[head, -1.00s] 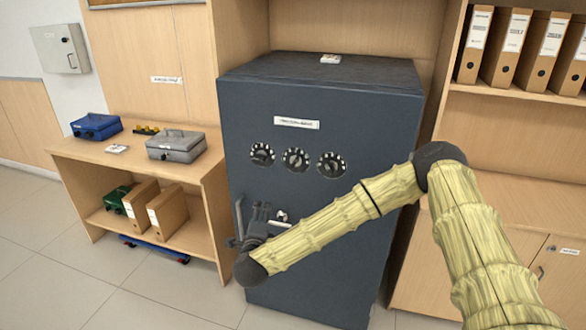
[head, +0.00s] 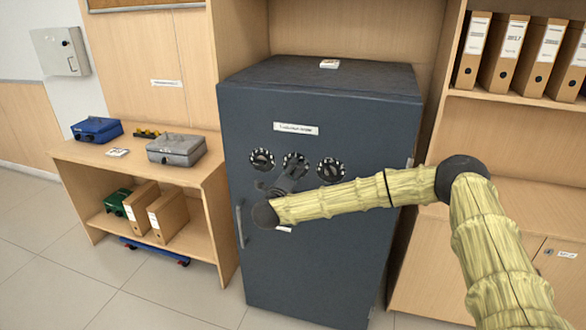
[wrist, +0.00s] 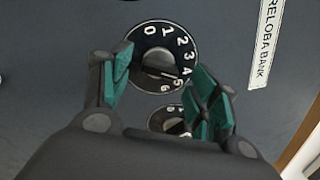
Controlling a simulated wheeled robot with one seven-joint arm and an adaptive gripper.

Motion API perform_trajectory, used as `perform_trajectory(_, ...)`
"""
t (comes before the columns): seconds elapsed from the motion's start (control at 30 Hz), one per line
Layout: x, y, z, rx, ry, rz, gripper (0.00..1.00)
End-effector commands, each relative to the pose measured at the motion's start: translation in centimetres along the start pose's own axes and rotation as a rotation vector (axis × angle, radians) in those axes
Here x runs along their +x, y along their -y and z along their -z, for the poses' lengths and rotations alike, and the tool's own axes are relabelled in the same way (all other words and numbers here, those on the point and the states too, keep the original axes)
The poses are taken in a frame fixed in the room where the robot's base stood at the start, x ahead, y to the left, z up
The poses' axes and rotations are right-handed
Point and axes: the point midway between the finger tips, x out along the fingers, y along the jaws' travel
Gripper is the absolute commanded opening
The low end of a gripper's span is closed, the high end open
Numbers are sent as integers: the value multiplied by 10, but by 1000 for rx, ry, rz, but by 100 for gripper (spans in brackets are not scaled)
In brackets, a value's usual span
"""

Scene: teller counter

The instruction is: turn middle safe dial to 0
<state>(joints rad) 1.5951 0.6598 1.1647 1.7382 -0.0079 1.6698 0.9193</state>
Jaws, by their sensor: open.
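The dark safe (head: 320,235) carries three round dials with white numbers. In the head view the middle dial (head: 294,161) is partly covered by my gripper (head: 291,178). In the wrist view the middle dial (wrist: 160,58) shows 0 to 6 around its rim, with 0 at the upper left. Its dark knob bar seems to lie toward the 5; the exact setting is unclear. My gripper (wrist: 161,86) is open, with one teal-padded finger on each side of the dial's lower part. I cannot tell whether the fingers touch the knob.
The left dial (head: 262,160) and right dial (head: 331,171) flank the middle one; the right dial (wrist: 173,122) shows partly in the wrist view. The safe handle (head: 240,223) is lower left. A bench (head: 209,178) with cash boxes stands left; binders (head: 510,50) fill the right shelf.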

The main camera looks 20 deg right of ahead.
Motion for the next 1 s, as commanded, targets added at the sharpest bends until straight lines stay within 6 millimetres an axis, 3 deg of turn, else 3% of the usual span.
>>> perform_trajectory(0.2, 17, 0, 0, -1, 0, 0, 61)
perform_trajectory(0.53, 20, 0, 0, -1, 1, -1, 61)
perform_trajectory(0.57, 20, 0, 0, -1, 1, -1, 59)
perform_trajectory(0.8, 20, 0, 0, -1, 1, -1, 15)
perform_trajectory(1.0, 20, 0, 0, -6, 1, -1, 15)
